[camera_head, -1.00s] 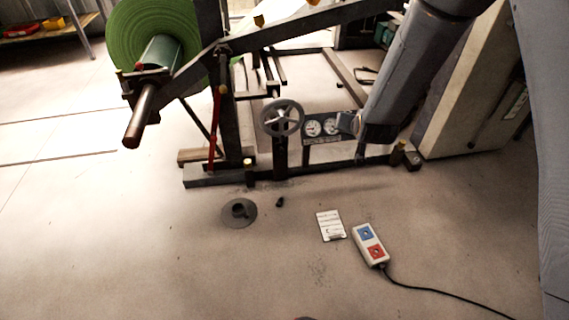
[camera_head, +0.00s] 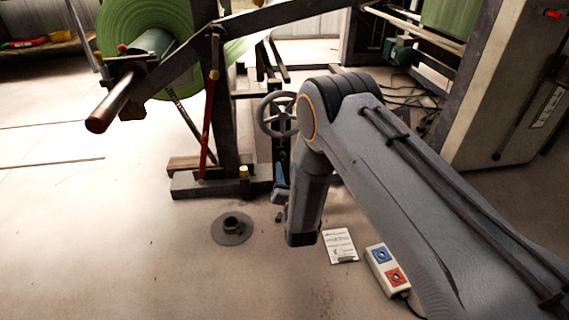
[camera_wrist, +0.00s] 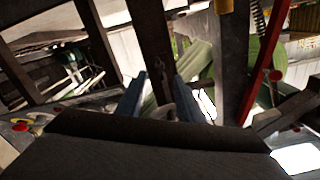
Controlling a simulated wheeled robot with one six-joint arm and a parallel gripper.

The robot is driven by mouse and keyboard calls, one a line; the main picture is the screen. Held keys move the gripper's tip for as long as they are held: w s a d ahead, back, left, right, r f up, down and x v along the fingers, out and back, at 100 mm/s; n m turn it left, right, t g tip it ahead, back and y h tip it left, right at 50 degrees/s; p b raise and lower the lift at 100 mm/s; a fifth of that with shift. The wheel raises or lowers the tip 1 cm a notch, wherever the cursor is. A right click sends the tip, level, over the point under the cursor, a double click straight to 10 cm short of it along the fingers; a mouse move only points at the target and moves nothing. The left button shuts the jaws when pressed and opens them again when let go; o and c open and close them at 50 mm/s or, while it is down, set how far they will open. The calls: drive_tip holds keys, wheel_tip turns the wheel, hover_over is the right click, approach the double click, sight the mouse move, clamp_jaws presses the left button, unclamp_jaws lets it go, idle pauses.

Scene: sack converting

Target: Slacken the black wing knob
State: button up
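My gripper (camera_head: 281,188) hangs low in front of the post under the grey handwheel (camera_head: 272,118). In the wrist view its two blue fingers (camera_wrist: 160,100) are spread, with a dark upright post (camera_wrist: 150,40) beyond the gap. A small greyish part (camera_wrist: 165,113) shows low between the fingers, too dark to identify. I cannot clearly make out the black wing knob; my arm hides part of the machine's lower front. A small black piece (camera_head: 279,217) lies on the floor below the gripper, and I cannot tell what it is.
A round dark flange (camera_head: 231,228) lies on the floor. A white card (camera_head: 340,246) and a pendant with blue and red buttons (camera_head: 382,264) lie on the right. A green roll (camera_head: 118,35) with a protruding shaft is at left. The front left floor is clear.

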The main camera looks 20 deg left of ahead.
sight(283, 156)
drive_tip(key=b+x, duration=0.3)
drive_tip(key=x, duration=0.3)
drive_tip(key=shift+w, duration=0.35)
drive_tip(key=shift+a, duration=0.15)
clamp_jaws()
